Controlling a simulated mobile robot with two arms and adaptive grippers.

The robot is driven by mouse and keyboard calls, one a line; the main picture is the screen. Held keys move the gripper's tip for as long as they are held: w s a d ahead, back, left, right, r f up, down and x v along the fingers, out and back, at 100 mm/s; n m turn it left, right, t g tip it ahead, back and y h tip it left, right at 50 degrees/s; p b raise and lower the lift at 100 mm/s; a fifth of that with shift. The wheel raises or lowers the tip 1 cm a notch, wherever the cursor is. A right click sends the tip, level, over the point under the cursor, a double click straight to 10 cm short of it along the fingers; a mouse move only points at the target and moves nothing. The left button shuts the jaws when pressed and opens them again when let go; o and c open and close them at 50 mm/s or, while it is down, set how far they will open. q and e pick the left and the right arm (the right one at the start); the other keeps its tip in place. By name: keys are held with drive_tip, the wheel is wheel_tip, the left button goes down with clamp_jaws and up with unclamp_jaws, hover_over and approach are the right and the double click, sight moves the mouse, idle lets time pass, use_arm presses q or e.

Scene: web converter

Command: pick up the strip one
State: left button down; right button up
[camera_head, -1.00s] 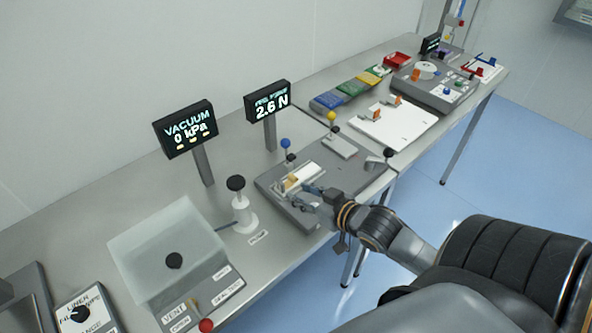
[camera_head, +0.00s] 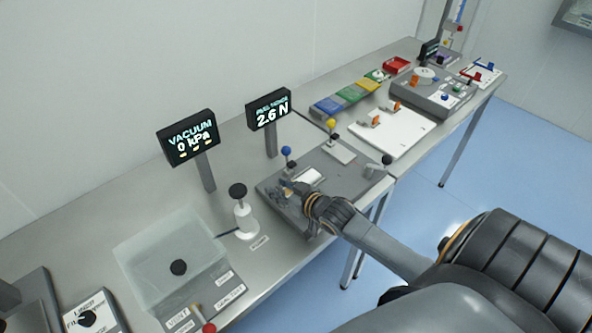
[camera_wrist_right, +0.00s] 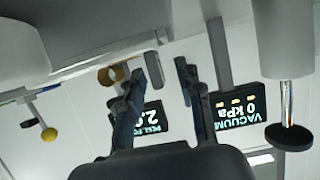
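My right gripper (camera_head: 286,190) is over the left end of the grey peel tester base (camera_head: 345,187). In the right wrist view its two fingers (camera_wrist_right: 160,75) stand apart with a gap between them, so it looks open. A tan ring-like part (camera_wrist_right: 112,75) shows beside the left finger in that view; I cannot tell whether they touch. A small white flat piece (camera_head: 309,177) lies on the base just right of the fingers. I cannot make out which piece is strip one; the gripper hides part of this area. My left gripper is not in view.
The peel force display (camera_head: 268,110) reads 2.6 N and the vacuum display (camera_head: 188,138) 0 kPa. A blue-knobbed post (camera_head: 286,152) stands close behind the gripper. A white post with black knob (camera_head: 243,215) and a translucent box (camera_head: 170,250) stand to the left.

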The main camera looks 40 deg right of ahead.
drive_tip(key=shift+s, duration=0.1)
clamp_jaws()
drive_tip(key=shift+r, duration=0.2)
